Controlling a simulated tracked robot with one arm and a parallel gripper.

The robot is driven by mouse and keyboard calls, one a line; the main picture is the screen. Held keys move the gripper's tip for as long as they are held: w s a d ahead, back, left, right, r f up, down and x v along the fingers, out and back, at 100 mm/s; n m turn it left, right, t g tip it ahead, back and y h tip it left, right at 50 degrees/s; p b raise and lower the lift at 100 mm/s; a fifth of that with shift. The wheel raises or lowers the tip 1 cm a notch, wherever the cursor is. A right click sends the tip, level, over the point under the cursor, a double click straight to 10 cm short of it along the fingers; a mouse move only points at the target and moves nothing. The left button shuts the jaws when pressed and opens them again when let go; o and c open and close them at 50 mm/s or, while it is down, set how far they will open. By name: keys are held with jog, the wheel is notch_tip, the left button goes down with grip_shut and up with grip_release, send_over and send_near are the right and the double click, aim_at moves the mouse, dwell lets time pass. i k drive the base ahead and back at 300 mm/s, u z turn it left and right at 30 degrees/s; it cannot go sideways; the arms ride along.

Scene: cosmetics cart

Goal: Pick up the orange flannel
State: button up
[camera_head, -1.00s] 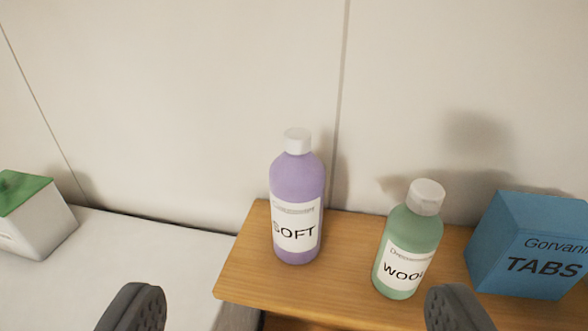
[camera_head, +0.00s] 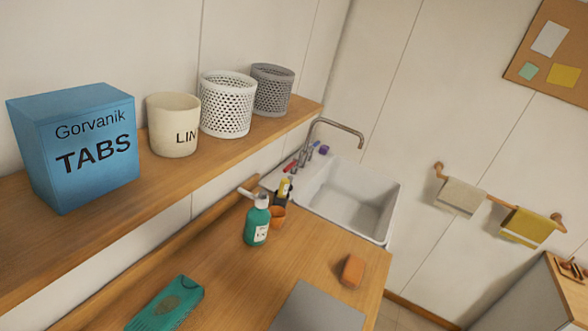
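No cloth of a clear orange colour shows. Two cloths hang on a wooden wall rail (camera_head: 493,200) at the right: a beige cloth (camera_head: 461,197) and a mustard-yellow cloth (camera_head: 527,227) with a pale stripe near its lower edge. A small orange block (camera_head: 352,270) lies on the wooden counter near its right edge; it looks like a sponge or soap rather than a folded cloth, but I cannot tell for certain. My gripper is out of view, so its opening and any contact are hidden.
A shelf (camera_head: 232,145) holds a blue TABS box (camera_head: 80,140), a cream pot (camera_head: 170,130) and two perforated baskets. The counter (camera_head: 235,285) carries a green bottle (camera_head: 257,222), an orange cup (camera_head: 277,218) and a teal packet (camera_head: 168,303). A sink (camera_head: 350,198) lies behind.

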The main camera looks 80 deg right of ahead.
aim_at(352, 273)
jog(key=k, duration=0.4)
jog(key=z, duration=2.85)
jog(key=k, duration=1.05)
jog(key=u, duration=0.4)
jog(key=i, duration=1)
jog(key=u, duration=0.05)
